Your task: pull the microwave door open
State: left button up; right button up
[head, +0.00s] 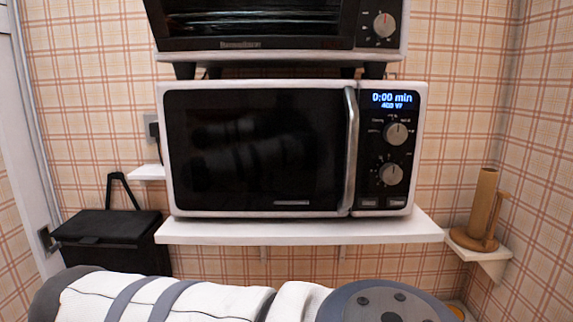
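The microwave (292,211) is white with a black front and sits on a white wall shelf. Its dark glass door (255,150) is shut. A silver vertical handle (351,150) runs down the door's right side. To the right of it is a panel with a lit display (392,98) and two knobs. One of my white and grey arms lies across the bottom of the head view, below the shelf and apart from the microwave. Neither gripper's fingers can be seen.
A toaster oven (275,46) stands on legs above the microwave. The white shelf (300,231) juts out below it. A black bin or box (110,228) is at the left. A wooden roll holder (483,207) stands on a small corner shelf (492,257) at the right.

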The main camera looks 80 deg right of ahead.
aim_at(263, 149)
jog(key=z, duration=2.2)
